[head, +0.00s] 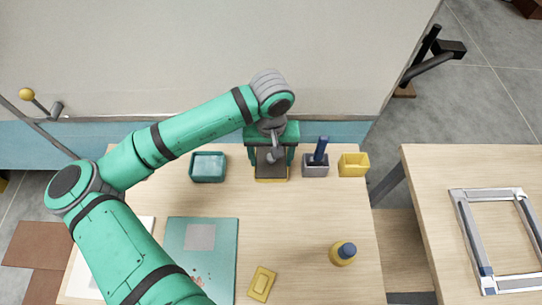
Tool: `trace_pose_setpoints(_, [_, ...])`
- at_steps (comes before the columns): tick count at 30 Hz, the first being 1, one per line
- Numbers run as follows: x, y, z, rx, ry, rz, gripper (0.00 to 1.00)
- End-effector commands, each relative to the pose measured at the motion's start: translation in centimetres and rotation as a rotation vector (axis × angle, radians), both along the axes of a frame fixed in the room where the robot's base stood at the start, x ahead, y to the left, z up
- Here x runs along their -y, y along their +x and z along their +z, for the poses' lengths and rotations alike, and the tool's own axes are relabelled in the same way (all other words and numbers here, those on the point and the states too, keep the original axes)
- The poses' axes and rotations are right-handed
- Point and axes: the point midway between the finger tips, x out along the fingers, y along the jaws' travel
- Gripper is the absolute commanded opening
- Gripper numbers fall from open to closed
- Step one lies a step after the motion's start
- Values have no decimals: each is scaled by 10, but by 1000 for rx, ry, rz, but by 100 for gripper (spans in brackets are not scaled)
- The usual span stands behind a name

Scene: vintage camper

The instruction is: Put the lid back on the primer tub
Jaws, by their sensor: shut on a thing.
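My gripper (271,158) is at the back middle of the workbench, pointing down, with its green fingers on either side of a dark grey square lid (265,170) with a small pale knob. It is shut on this lid. A yellow edge (271,180) shows just below the lid, perhaps the rim of a tub under it. My gripper and the lid hide the rest, so I cannot tell whether the lid touches it. An open teal tub (194,176) with pale blue contents stands to the left. No label shows which tub holds primer.
To the right of my gripper stand a grey holder (316,171) with a blue-handled tool (320,149) and a yellow open box (353,165). A blue-capped yellow bottle (342,256), a yellow block (262,284) and a teal mat (226,262) lie nearer. The bench middle is clear.

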Motion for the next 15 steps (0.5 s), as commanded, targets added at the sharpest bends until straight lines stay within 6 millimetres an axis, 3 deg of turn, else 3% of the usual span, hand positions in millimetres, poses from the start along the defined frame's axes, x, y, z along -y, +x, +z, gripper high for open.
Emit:
trace_pose_setpoints(9, [0, 0, 0, 1, 0, 0, 47])
trace_pose_setpoints(10, [0, 0, 0, 1, 0, 0, 76])
trace_pose_setpoints(12, [0, 0, 0, 1, 0, 0, 91])
trace_pose_setpoints(15, [0, 0, 0, 1, 0, 0, 91])
